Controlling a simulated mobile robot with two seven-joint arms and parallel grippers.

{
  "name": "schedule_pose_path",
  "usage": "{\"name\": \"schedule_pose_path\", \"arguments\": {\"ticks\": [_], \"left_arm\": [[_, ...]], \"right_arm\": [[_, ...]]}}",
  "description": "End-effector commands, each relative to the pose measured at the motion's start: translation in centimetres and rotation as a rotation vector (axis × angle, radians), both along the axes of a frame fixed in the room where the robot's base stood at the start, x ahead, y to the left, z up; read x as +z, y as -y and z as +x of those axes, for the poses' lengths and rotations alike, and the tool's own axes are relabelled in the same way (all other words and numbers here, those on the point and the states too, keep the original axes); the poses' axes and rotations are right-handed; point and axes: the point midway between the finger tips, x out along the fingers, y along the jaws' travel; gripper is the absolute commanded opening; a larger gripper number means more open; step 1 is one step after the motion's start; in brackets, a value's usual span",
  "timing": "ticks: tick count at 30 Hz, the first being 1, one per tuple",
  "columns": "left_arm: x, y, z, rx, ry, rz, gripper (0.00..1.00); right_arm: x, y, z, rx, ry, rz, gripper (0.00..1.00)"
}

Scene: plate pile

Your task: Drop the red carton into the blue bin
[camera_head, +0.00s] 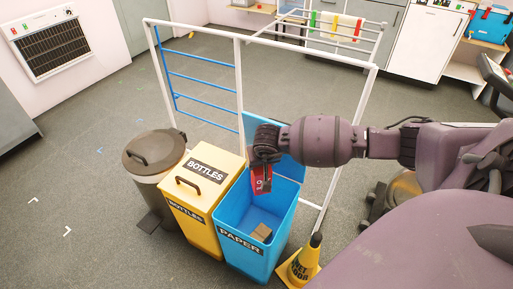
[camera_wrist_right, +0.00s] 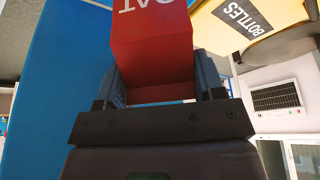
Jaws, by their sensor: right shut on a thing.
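The red carton (camera_head: 261,180) hangs from my right gripper (camera_head: 264,160), over the open top of the blue bin. In the right wrist view the red carton (camera_wrist_right: 152,45) sits between the two fingers of my right gripper (camera_wrist_right: 155,85), which is shut on it. The blue bin (camera_head: 232,253) is labelled PAPER and its lid (camera_head: 288,165) stands open at the back. A small brown block (camera_head: 261,232) lies inside the bin. My left gripper is not in view.
A yellow BOTTLES bin (camera_head: 190,226) with a closed lid stands left of the blue bin. A grey lidded bin (camera_head: 154,155) stands further left. A white rail frame (camera_head: 240,75) rises behind.

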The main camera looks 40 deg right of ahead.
Motion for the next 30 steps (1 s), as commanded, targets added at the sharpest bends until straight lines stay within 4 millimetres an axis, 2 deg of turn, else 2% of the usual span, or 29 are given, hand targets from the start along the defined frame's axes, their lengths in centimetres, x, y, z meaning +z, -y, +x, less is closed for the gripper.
{"name": "schedule_pose_path", "arguments": {"ticks": [5, 14, 19, 30], "left_arm": [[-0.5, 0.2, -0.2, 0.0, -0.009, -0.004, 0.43], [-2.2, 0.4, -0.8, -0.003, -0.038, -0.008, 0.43], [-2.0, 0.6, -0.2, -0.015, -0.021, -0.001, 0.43], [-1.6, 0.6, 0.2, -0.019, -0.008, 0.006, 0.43]], "right_arm": [[-0.7, 0.0, 0.1, -0.001, 0.0, 0.002, 0.28], [-4.0, -0.1, -0.1, 0.0, -0.006, 0.003, 0.28], [-5.5, 0.0, -0.1, 0.0, -0.005, 0.001, 0.28], [-5.8, 0.0, 0.1, 0.0, 0.003, 0.001, 0.28]]}}
